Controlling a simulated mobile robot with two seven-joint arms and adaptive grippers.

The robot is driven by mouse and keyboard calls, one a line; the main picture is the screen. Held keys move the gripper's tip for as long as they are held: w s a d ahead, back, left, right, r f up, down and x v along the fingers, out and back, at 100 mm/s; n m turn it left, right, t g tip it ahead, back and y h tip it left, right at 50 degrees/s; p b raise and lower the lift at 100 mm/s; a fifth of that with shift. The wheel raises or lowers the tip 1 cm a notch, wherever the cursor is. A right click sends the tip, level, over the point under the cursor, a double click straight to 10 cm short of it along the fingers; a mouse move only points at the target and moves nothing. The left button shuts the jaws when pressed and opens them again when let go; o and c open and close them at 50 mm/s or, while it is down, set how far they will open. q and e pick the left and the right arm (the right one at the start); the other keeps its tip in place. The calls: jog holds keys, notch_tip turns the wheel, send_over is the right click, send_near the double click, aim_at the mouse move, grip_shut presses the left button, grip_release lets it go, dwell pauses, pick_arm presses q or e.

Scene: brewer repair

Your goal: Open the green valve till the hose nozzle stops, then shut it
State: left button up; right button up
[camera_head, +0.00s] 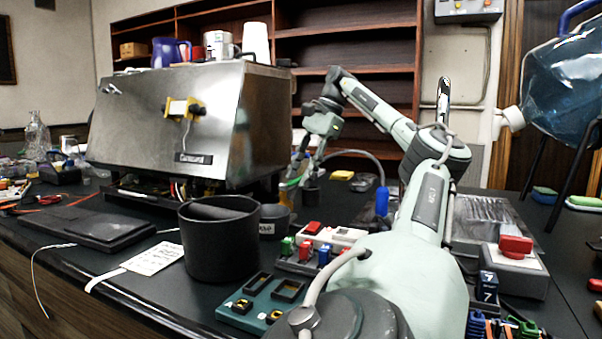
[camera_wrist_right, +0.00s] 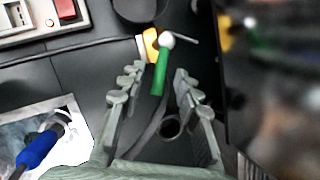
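The green valve handle (camera_wrist_right: 160,72) shows in the right wrist view, with a yellow fitting (camera_wrist_right: 151,45) and a pale round knob at its far end. My right gripper (camera_wrist_right: 160,78) is open, its two ribbed fingers on either side of the green handle with gaps visible. In the head view my right gripper (camera_head: 308,162) points down beside the brewer's (camera_head: 165,120) right side; the valve is hard to make out there. A dark hose runs below the handle in the wrist view, near a dark round opening (camera_wrist_right: 170,126). I cannot tell whether this is the hose nozzle. My left gripper is out of view.
A large black bin (camera_head: 220,245), a small dark cup (camera_head: 273,221) and a red-button box (camera_head: 514,262) crowd the counter.

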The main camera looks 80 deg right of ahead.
jog(key=v, duration=0.7)
jog(key=shift+r, duration=0.25)
jog(key=shift+s, duration=0.1)
dwell(0.6)
